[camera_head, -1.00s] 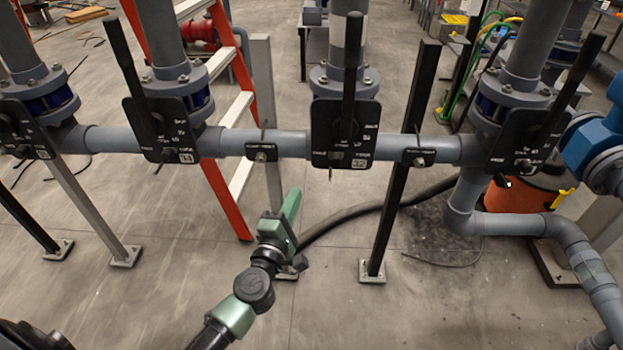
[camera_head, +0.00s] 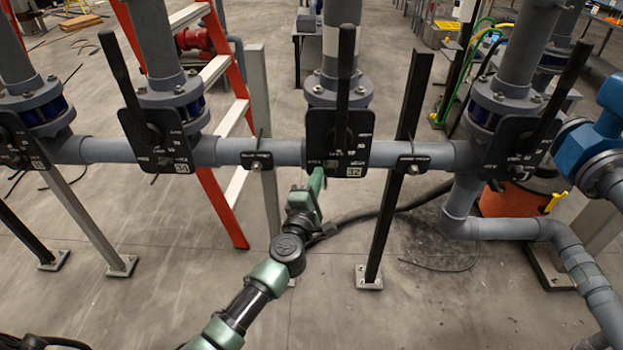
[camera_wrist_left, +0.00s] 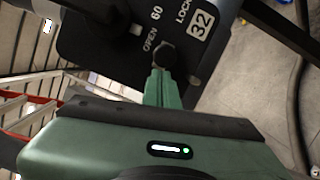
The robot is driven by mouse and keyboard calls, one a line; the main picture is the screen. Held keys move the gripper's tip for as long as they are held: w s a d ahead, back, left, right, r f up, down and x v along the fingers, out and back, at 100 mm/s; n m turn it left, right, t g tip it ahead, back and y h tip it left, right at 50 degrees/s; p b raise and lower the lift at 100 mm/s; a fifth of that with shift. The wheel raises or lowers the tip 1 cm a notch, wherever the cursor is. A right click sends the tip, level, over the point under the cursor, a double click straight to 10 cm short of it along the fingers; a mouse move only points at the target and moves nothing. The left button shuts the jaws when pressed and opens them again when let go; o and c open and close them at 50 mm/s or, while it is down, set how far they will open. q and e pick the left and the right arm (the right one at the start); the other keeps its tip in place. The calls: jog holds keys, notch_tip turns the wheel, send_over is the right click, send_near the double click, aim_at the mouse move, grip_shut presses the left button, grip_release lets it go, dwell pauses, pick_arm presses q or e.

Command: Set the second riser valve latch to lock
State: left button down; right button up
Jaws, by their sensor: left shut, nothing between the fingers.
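The valve plate labelled 32 (camera_head: 325,130) is black and hangs on the grey pipe, with a long black lever (camera_head: 345,70) standing upright. My left gripper (camera_head: 318,176) is just below the plate. Its green fingers (camera_wrist_left: 161,80) are shut and empty, their tips right at the knob; whether they touch it I cannot tell. My right gripper is not in view.
Similar valve plates stand left (camera_head: 155,140) and right (camera_head: 515,140) along the horizontal pipe (camera_head: 105,149). Small tags (camera_head: 257,160) and support posts (camera_head: 385,225) flank the middle valve. An orange ladder (camera_head: 212,190) stands behind. A black hose (camera_head: 400,206) lies on the floor.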

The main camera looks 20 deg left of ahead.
aim_at(331, 175)
pick_arm(q)
jog(key=shift+w+d, duration=0.25)
jog(key=shift+d, duration=0.55)
jog(key=shift+w+d, duration=0.2)
jog(key=shift+d, duration=0.6)
